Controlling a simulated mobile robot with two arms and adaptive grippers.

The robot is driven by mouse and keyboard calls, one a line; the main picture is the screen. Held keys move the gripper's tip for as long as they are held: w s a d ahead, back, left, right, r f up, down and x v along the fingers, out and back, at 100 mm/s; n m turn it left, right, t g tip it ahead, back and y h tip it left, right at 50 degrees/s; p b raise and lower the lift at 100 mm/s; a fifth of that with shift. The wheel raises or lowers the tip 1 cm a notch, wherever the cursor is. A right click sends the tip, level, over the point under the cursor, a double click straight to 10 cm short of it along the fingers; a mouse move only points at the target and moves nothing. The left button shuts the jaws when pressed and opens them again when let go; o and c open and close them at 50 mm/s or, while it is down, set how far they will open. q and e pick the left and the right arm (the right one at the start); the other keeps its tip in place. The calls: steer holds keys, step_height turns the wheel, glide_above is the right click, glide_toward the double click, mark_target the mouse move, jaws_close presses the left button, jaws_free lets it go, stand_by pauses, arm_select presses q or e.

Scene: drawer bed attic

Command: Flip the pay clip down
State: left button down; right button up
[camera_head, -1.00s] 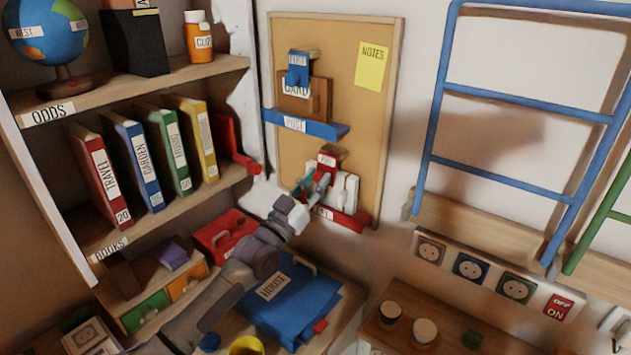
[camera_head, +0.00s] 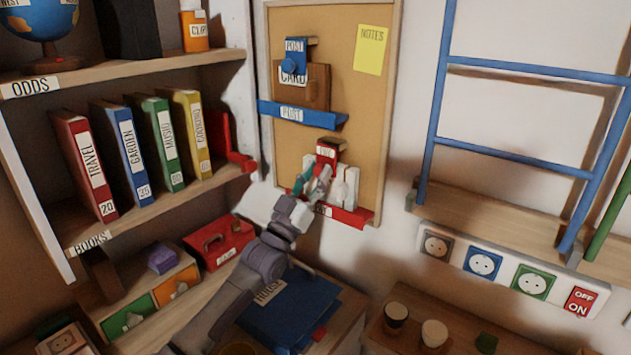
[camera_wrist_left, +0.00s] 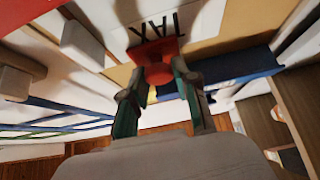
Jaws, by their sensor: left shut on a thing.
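The red clip, which I take for the pay clip (camera_head: 327,152), is on the lower part of the cork board above a white block-like item (camera_head: 346,186). Its small label is hard to read. My left gripper (camera_head: 310,183) reaches it from the lower left and hides part of it. In the left wrist view, the green-padded fingers of the gripper (camera_wrist_left: 160,88) are shut on the round red knob of the red clip (camera_wrist_left: 152,48). My right gripper is not in view.
Above is a blue clip (camera_head: 295,48) over a brown CARD holder (camera_head: 313,88) and a blue ledge (camera_head: 303,114). A red ledge (camera_head: 350,214) is below. A bookshelf (camera_head: 150,209) stands left, a blue ladder (camera_head: 432,115) right. A blue folder (camera_head: 290,305) lies underneath.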

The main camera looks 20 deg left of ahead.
arm_select(q)
steer(key=c, duration=0.9)
jaws_free()
steer(key=shift+w, duration=0.1)
steer(key=shift+s+a+f, duration=0.1)
steer(key=shift+s+f, duration=0.15)
steer(key=v, duration=1.1)
steer(key=shift+s, duration=0.15)
steer(key=shift+f, duration=0.1)
